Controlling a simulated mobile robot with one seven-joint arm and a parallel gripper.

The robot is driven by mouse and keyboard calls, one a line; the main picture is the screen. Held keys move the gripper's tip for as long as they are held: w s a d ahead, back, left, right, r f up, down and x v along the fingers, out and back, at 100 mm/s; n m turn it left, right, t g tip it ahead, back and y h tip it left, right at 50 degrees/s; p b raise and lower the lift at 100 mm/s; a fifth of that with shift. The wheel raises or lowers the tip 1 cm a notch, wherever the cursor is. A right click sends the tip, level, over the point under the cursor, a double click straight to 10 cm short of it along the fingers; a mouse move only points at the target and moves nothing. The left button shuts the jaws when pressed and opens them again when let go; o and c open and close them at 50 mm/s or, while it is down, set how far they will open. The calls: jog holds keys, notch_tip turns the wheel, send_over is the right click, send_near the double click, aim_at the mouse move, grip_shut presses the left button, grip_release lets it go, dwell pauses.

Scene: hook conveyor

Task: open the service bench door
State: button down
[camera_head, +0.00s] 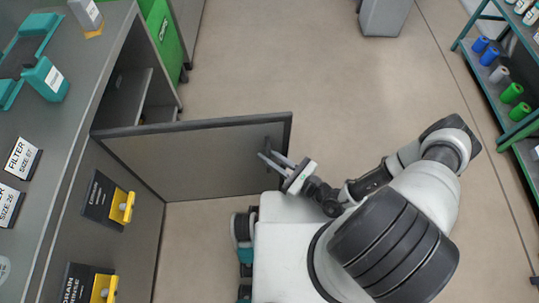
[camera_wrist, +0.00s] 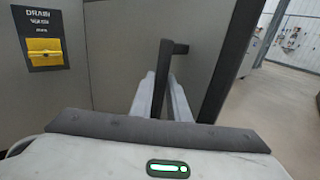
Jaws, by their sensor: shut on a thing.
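The service bench door (camera_head: 195,160) is a grey panel with a dark frame. It stands swung out from the bench (camera_head: 60,150), roughly square to its front. My gripper (camera_head: 273,162) is at the door's outer end, by its dark bar handle (camera_head: 267,148). In the wrist view, the handle (camera_wrist: 163,75) runs between the two pale fingers of my gripper (camera_wrist: 162,88), which are shut on it. The bench opening shows a shelf (camera_head: 128,97) behind the door.
Yellow switches (camera_head: 122,207) on dark plates are on the bench front. A green cabinet (camera_head: 163,35) stands beyond the bench. A grey bin (camera_head: 384,14) is at the top, and a rack with spools (camera_head: 500,75) at the right. The floor beyond the door is clear.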

jog(key=shift+s+a, duration=0.2)
jog(key=shift+a, duration=0.1)
jog(key=c, duration=1.8)
grip_release()
jog(key=shift+d, duration=0.1)
jog(key=v, duration=1.7)
jog(key=shift+d, duration=0.2)
